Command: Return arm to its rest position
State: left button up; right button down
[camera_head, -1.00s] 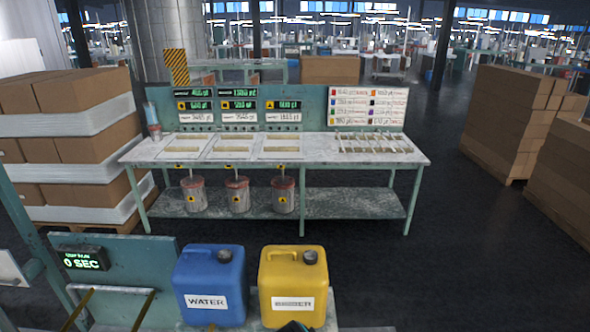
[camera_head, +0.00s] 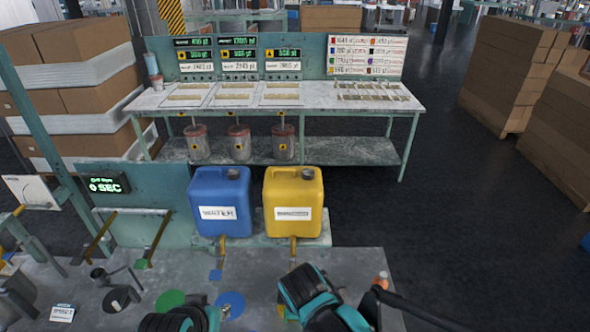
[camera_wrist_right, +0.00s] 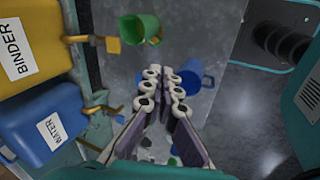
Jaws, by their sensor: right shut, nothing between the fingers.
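My right gripper (camera_wrist_right: 165,74) is shut, with nothing visible between its fingers. It hangs over the grey bench (camera_head: 255,265). A blue mug (camera_wrist_right: 209,80) lies in view just beside the fingertips in the wrist view, and a green cup (camera_wrist_right: 139,28) is farther up; I cannot tell whether the gripper touches the mug. Ribbed black and teal parts of my arms (camera_head: 308,290) show at the bottom of the head view. No left gripper fingers can be made out.
A blue WATER jug (camera_head: 220,190) and a yellow BINDER jug (camera_head: 293,190) stand at the bench's back edge, with taps below. A timer (camera_head: 107,185) reads 0 SEC. Green (camera_head: 170,299) and blue (camera_head: 230,303) round patches show near my arms. Dark floor (camera_head: 440,240) lies right.

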jog(key=s+d+f+m+t+b, duration=0.1)
jog(key=s+d+f+m+b, duration=0.1)
jog(key=d+f+m+b, duration=0.6)
jog(key=s+d+f+m+t+b, duration=0.2)
jog(key=d+f+m+b, duration=0.6)
jog(key=b, duration=0.5)
jog(key=shift+d+f+m+b, duration=0.3)
jog(key=shift+d+f+b, duration=0.05)
jog(key=shift+d+f, duration=0.1)
jog(key=shift+s+a, duration=0.1)
